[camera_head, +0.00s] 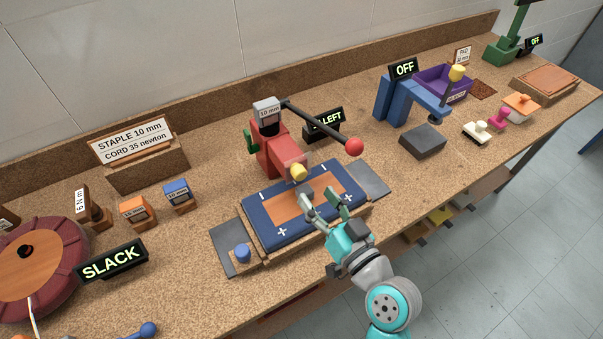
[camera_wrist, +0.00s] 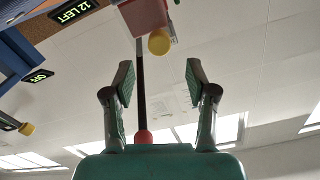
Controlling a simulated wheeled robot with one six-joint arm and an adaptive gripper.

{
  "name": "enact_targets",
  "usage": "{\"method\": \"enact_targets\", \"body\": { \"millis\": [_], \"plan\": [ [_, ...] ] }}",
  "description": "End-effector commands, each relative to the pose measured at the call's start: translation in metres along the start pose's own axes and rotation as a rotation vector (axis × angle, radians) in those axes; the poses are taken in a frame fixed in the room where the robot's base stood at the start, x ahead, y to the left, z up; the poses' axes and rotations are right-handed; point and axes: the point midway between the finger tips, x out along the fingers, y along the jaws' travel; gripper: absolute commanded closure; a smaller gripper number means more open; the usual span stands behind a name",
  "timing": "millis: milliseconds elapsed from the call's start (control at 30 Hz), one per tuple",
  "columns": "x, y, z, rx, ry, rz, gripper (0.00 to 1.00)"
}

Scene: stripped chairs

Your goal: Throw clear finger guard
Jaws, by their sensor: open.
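The red stapling press (camera_head: 272,140) stands at the back of the blue-edged pad (camera_head: 258,218), with a long black lever ending in a red ball (camera_head: 355,147). What looks like the clear finger guard (camera_head: 290,164) is a pinkish see-through plate on the press's front, with a yellow knob (camera_head: 298,172) at its lower edge. In the wrist view the guard (camera_wrist: 143,16) and yellow knob (camera_wrist: 159,42) are at the top, just beyond my fingertips. My gripper (camera_head: 320,198) is open and empty over the pad, in front of the knob and apart from it. Its two fingers show in the wrist view (camera_wrist: 158,78).
A sign reading 12 LEFT (camera_head: 324,124) stands behind the lever. A blue press (camera_head: 402,100) marked OFF and a dark block (camera_head: 423,140) are to the right. A blue knob (camera_head: 242,252) is at the pad's left. A SLACK sign (camera_head: 112,260) is at left.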

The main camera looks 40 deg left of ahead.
Motion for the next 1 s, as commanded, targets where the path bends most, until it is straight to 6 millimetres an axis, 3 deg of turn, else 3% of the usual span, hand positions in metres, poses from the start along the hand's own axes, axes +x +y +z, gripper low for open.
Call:
{"method": "enact_targets", "body": {
  "millis": [200, 400, 867, 1000],
  "plan": [
    [0.041, 0.000, 0.000, 0.000, 0.000, -0.001, 0.43],
    [0.066, 0.000, 0.000, 0.000, 0.001, 0.001, 0.43],
    [0.076, 0.001, 0.000, 0.000, 0.000, 0.002, 0.43],
    [0.076, 0.001, 0.000, 0.000, 0.000, 0.002, 0.78]
  ]
}}
